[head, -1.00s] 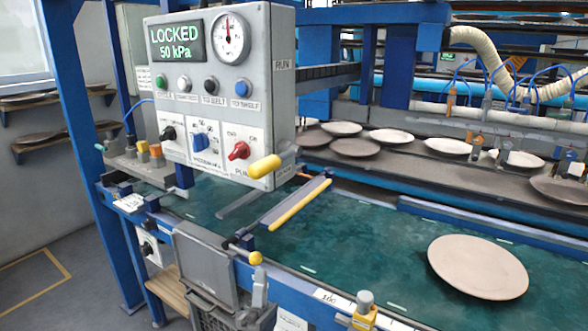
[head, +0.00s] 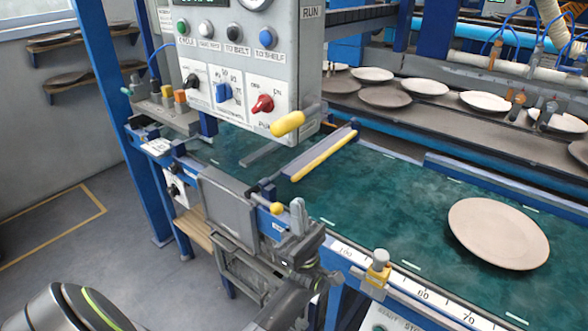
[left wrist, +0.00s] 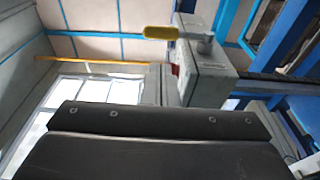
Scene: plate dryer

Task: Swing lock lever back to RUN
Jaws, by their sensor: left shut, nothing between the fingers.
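The lock lever is a grey arm with a yellow grip (head: 288,123) at the lower right side of the grey control box (head: 235,60). Its grip points left toward the front, well below the RUN label (head: 311,12). In the left wrist view the yellow grip (left wrist: 160,32) shows at the top, apart from my gripper. My left gripper (head: 298,212) is shut and empty, below the lever, in front of the belt's near edge. My right gripper is not in view.
A yellow-edged bar (head: 323,155) sits over the green belt (head: 390,205) below the box. A yellow ball knob (head: 277,208) is close beside my left gripper. A plate (head: 498,233) lies on the belt at right.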

